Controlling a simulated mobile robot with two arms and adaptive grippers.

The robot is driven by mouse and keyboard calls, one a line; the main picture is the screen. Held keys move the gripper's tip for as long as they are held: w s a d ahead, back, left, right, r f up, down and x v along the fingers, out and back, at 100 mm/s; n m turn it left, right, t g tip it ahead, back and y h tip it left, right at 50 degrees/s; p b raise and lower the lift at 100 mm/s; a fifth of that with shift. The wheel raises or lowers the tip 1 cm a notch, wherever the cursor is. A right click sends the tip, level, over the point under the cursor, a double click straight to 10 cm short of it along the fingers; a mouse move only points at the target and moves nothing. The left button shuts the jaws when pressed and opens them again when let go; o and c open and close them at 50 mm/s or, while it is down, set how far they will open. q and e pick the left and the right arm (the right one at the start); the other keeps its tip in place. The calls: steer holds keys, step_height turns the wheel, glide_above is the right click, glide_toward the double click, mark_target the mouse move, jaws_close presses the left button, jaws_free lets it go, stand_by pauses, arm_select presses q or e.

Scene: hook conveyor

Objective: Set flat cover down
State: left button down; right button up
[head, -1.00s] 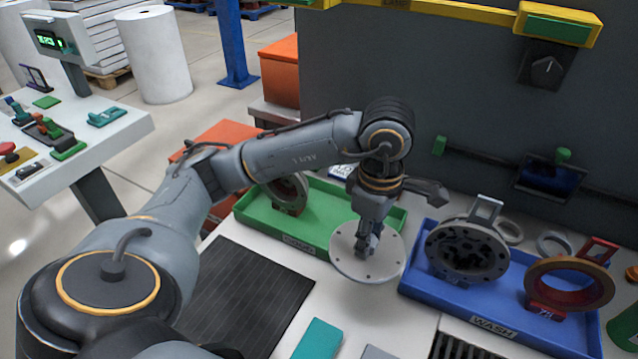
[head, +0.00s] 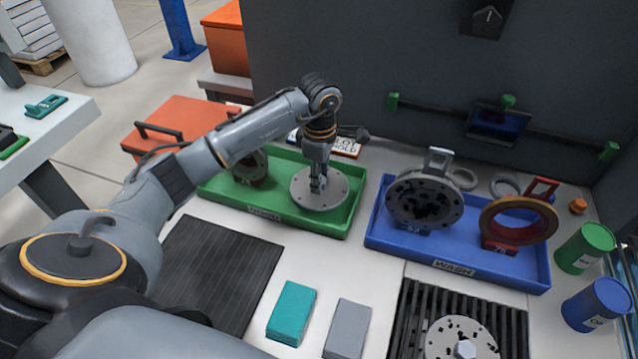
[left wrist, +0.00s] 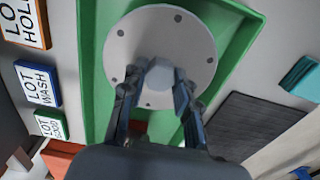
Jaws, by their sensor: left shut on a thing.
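The flat cover (head: 331,192) is a round light-grey disc with small holes near its rim and a raised middle. It lies level over the right part of the green tray (head: 345,227); I cannot tell whether it touches the tray floor. My left gripper (head: 319,186) comes from above and is shut on the cover's middle. In the left wrist view the fingers (left wrist: 164,92) close around the pale centre knob of the cover (left wrist: 185,48), inside the green tray walls (left wrist: 88,70). My right gripper is not in view.
The blue WASH tray (head: 385,236) to the right holds a dark flanged part (head: 424,201) and a brass ring (head: 487,222). Teal (head: 291,312) and grey blocks (head: 347,328) lie in front, beside a black mat (head: 215,275).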

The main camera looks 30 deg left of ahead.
arm_select(q)
steer(key=shift+w+a+f, duration=0.15)
steer(key=shift+f, duration=0.1)
step_height(320, 180, down, 2)
steer(key=shift+f+p, duration=0.1)
steer(key=shift+p, duration=0.5)
steer(key=shift+f, duration=0.35)
steer(key=shift+f, duration=0.1)
steer(key=shift+f, duration=0.15)
steer(key=c, duration=1)
jaws_free()
